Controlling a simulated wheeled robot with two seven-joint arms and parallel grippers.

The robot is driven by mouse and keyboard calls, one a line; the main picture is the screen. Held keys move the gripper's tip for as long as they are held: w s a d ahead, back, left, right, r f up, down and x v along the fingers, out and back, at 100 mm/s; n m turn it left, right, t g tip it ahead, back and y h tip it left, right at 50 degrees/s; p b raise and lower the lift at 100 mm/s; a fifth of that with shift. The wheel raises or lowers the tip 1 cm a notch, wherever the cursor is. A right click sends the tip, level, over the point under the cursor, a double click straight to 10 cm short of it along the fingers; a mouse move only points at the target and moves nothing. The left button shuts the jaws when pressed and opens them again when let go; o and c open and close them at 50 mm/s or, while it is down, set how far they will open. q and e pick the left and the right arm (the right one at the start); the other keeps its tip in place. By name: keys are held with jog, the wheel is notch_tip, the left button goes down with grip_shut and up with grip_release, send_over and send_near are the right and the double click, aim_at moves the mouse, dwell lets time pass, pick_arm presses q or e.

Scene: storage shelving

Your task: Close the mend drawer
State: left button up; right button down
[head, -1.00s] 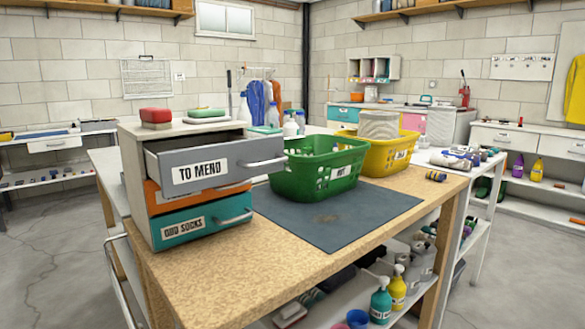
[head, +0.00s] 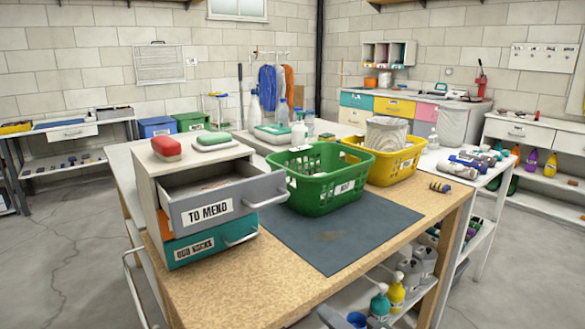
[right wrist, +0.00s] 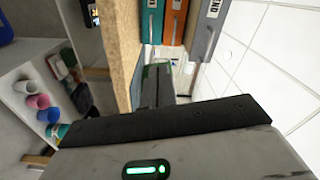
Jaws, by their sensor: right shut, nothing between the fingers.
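The mend drawer (head: 228,203), grey and labelled TO MEND, is the top drawer of a small cabinet (head: 150,192) on the workbench. It stands pulled out, its inside showing, with a bar handle (head: 268,198) on its front. Its grey front also shows in the right wrist view (right wrist: 208,30), turned sideways. My right gripper shows in the right wrist view (right wrist: 157,72) with its fingers together and empty, apart from the drawer fronts. My left gripper is out of view.
Below are an orange drawer and a teal ODD SOCKS drawer (head: 212,243). A red and a green-topped item lie on the cabinet. A green basket (head: 320,190) stands close right of the open drawer, a yellow one (head: 395,166) behind.

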aim_at(273, 202)
notch_tip(273, 202, up, 10)
jog(key=w+f+m+t+y+p, duration=0.1)
jog(key=w+m+t+p, duration=0.1)
jog(key=m, duration=0.1)
jog(key=x, duration=1.3)
jog(key=shift+w+a+p, duration=0.1)
jog(key=shift+w+p, duration=0.2)
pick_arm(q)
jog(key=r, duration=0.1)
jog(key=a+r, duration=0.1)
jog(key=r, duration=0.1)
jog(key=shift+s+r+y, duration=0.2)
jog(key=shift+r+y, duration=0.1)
